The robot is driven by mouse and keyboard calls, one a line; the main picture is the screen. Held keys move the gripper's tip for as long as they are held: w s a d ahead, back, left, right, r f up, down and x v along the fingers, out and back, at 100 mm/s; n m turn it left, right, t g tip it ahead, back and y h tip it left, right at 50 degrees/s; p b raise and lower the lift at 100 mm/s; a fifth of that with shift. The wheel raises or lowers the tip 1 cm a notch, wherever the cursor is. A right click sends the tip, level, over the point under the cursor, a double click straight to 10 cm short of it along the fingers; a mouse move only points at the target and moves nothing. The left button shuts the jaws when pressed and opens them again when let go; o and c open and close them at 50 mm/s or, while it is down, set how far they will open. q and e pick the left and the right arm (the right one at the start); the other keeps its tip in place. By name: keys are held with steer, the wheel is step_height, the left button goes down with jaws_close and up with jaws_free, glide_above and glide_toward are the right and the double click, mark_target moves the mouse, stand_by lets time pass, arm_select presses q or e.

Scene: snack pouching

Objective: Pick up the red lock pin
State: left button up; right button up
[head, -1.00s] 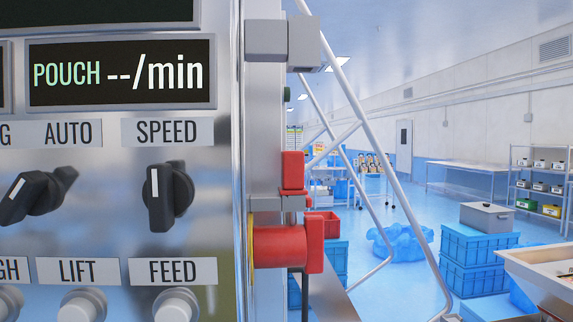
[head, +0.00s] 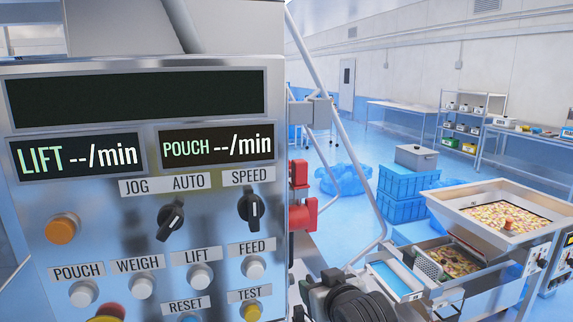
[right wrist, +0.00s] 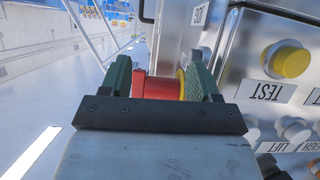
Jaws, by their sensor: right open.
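Two red parts stick out from the right side of the control cabinet (head: 150,95): an upper red block (head: 299,173) and a lower red cylinder with a flange (head: 304,214). I cannot tell for sure which is the red lock pin. My right gripper (right wrist: 160,76) is open; in the right wrist view a red cylinder (right wrist: 160,88) with a yellow ring at its base shows between its green fingers. I cannot tell whether they touch it. In the head view the dark right wrist shows below the red parts. My left gripper is not in view.
The cabinet's front carries knobs and buttons, with an orange button (head: 62,229) at left. White frame tubes (head: 365,175) rise just right of the red parts. A hopper machine (head: 490,205) with snacks stands at right, with blue crates (head: 402,190) behind it.

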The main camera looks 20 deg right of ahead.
step_height(320, 180, up, 7)
steer(key=w+t, duration=0.1)
steer(key=t, duration=0.4)
glide_toward(302, 176)
steer(key=w, duration=0.3)
steer(key=shift+w+a+r, duration=0.3)
steer(key=shift+w+r, duration=0.2)
steer(key=shift+w, duration=0.2)
steer(key=w, duration=0.1)
steer(key=w+p, duration=0.1)
steer(key=w, duration=0.1)
steer(key=shift+w+d+f+p, duration=0.1)
steer(key=shift+w+f+p, duration=0.15)
steer(key=shift+w+p, duration=0.1)
steer(key=w+p, duration=0.3)
steer(key=w, duration=0.1)
steer(key=shift+w, duration=0.15)
steer(key=shift+w+f+p, duration=0.25)
steer(key=shift+w+p, duration=0.1)
steer(key=shift+w, duration=0.2)
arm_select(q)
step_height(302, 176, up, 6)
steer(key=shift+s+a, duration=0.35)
arm_select(e)
steer(key=shift+s, duration=0.15)
steer(key=c, duration=0.9)
